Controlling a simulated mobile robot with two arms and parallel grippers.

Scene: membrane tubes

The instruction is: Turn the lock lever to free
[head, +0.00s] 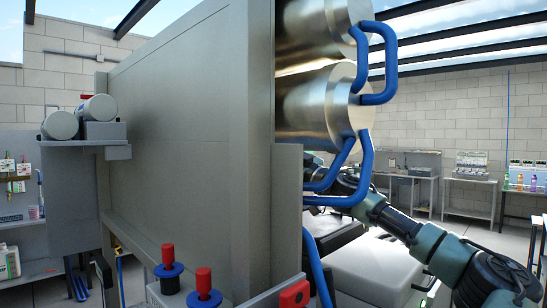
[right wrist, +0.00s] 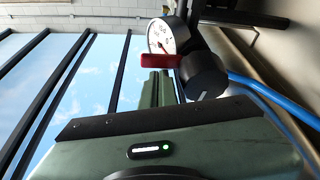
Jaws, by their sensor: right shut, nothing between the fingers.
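In the right wrist view a red bar (right wrist: 160,61) sticks out to the left from a dark round fitting (right wrist: 206,76), beside a white dial gauge (right wrist: 168,36). I take the red bar for the lock lever, but cannot be sure. My right gripper (right wrist: 157,78) is shut and empty, its fingertips close to the bar; I cannot tell whether they touch. In the head view my right arm reaches in from the right, behind the tubes, and its gripper is hidden. My left gripper is in neither view.
Two steel membrane tubes (head: 320,103) with blue looped pipes (head: 391,62) stick out past a large grey panel (head: 190,130). Two red knobs with blue collars (head: 168,262) stand low in front. A blue hose (right wrist: 255,84) runs near the fitting. Benches (head: 470,185) line the back wall.

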